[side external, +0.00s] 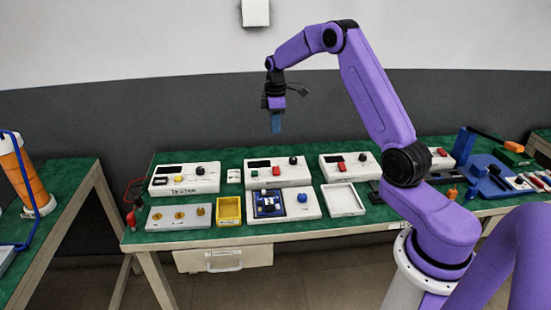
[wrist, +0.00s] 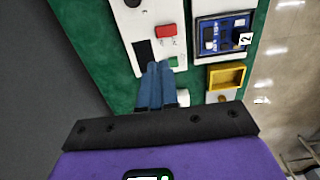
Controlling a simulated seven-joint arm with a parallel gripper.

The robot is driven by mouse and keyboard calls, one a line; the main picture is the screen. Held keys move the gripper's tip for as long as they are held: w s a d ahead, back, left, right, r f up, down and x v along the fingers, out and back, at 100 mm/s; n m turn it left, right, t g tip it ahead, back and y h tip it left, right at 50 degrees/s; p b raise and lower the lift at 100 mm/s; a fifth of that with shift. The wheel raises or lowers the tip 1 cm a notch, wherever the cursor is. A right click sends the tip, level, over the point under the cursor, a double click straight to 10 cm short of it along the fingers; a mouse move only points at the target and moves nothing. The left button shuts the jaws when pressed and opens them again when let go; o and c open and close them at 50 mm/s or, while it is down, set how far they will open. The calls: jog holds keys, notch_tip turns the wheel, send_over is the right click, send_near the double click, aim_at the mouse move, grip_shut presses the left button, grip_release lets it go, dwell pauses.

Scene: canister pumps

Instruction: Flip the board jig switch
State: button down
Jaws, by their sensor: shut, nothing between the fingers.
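The board jig (side external: 287,213) is a white box in the front row on the green bench, with a blue board (side external: 268,204) holding several white and dark parts in its left half. A round blue knob (side external: 302,198) sits on its right half. I cannot tell which part is the switch. My gripper (side external: 276,130) hangs high above the back row, fingers pointing down, apart from the jig. Its blue fingers (wrist: 158,68) are shut and empty.
A white module (side external: 278,173) with red and green buttons stands behind the jig. A yellow tray (side external: 229,210) is left of the jig, and a white tray (side external: 342,199) right. Other modules (side external: 184,178) line the back row. The air around my gripper is clear.

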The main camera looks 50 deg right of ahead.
aim_at(276, 168)
notch_tip(276, 168, down, 14)
dwell(0.6)
jog(key=shift+f, duration=0.25)
dwell(0.4)
jog(key=shift+s+a, duration=0.1)
jog(key=shift+s+a+r, duration=0.25)
jog(key=shift+s+a, duration=0.15)
jog(key=shift+a, duration=0.05)
notch_tip(276, 168, up, 14)
dwell(0.8)
